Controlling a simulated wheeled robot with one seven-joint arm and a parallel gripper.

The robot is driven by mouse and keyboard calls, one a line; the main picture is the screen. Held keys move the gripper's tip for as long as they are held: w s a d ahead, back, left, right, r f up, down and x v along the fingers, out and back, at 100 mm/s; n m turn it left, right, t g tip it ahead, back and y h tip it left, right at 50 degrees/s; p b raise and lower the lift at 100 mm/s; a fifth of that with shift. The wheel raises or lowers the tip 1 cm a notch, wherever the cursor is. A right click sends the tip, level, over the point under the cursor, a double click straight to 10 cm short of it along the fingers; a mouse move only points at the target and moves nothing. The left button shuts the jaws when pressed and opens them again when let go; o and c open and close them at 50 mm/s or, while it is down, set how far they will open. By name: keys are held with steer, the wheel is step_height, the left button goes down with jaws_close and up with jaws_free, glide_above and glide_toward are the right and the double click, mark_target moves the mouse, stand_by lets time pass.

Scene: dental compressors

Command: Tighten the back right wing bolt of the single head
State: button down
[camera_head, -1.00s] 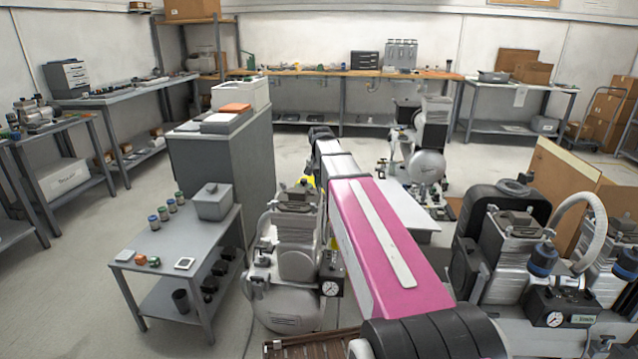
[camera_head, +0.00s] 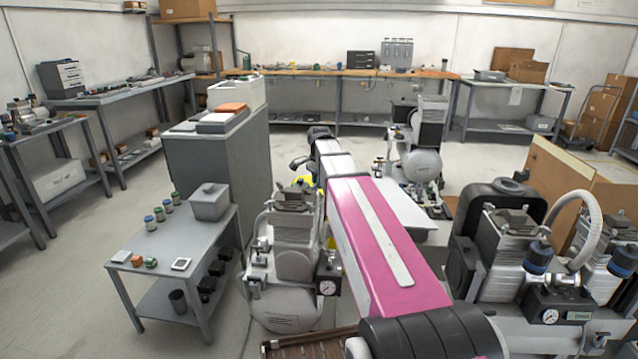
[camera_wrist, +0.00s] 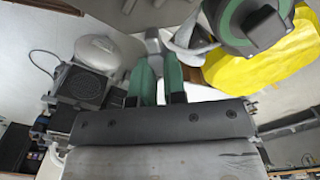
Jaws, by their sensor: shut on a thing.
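The single-head compressor (camera_head: 293,250) stands left of my pink arm in the head view, with a ribbed grey head, a round tank and a gauge. My gripper (camera_wrist: 160,62) shows in the wrist view as two green fingers close together, shut on a small grey piece (camera_wrist: 153,42) at their tips. This piece looks like the wing bolt, but most of it is hidden by the fingers. In the head view my arm hides the gripper, so which corner of the head it is at cannot be told.
In the wrist view, a green and black round knob (camera_wrist: 258,25) and a yellow part (camera_wrist: 265,65) sit close right of the fingers. A grey dome (camera_wrist: 98,52) and black grilled box (camera_wrist: 82,88) lie left. A low grey table (camera_head: 180,240) stands left of the compressor.

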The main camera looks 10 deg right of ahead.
stand_by(0.5)
steer(key=c, duration=1.5)
jaws_free()
steer(key=shift+o, duration=0.2)
steer(key=shift+r, duration=0.15)
step_height(320, 180, up, 10)
steer(key=shift+r, duration=0.25)
